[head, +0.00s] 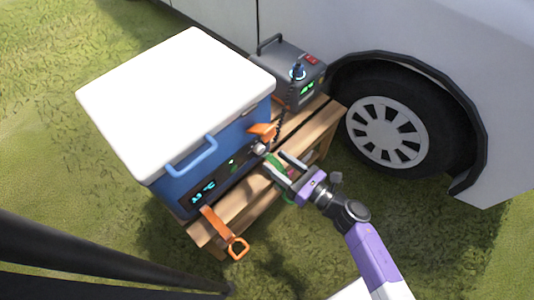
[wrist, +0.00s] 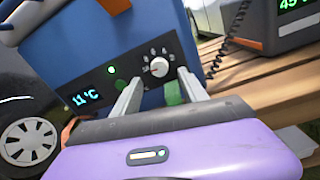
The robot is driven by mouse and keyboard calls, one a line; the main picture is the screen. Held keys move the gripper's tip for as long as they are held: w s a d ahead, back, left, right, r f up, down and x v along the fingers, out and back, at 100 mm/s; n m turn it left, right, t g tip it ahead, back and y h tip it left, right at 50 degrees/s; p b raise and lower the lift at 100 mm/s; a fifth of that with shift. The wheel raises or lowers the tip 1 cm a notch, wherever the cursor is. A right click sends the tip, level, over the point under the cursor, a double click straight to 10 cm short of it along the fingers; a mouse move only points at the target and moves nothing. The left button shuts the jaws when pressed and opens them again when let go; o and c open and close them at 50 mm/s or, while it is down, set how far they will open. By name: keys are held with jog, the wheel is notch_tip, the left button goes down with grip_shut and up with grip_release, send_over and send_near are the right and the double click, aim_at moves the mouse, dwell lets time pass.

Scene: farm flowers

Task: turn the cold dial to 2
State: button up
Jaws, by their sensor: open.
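The cold dial (wrist: 159,67) is a round white knob on the dark front panel (wrist: 132,80) of the blue cooler (wrist: 90,50). Small marks ring the dial, too small to read surely. In the head view the dial (head: 259,149) shows at the right end of the panel. My gripper (wrist: 158,88) is open, with its two fingers pointing at the panel. The dial shows between and just beyond the fingertips; I cannot tell if they touch it. In the head view my gripper (head: 274,162) is right in front of the dial.
The cooler has a white lid (head: 175,90) and stands on a wooden slatted bench (head: 250,200). Its display (wrist: 86,98) reads about 11 °C. A grey power box (head: 290,75) with a coiled cord stands behind it. An orange strap (head: 222,228) hangs in front. A van wheel (head: 385,130) is at right.

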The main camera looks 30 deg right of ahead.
aim_at(262, 152)
jog(key=x, duration=0.5)
jog(key=shift+s, duration=0.1)
grip_shut()
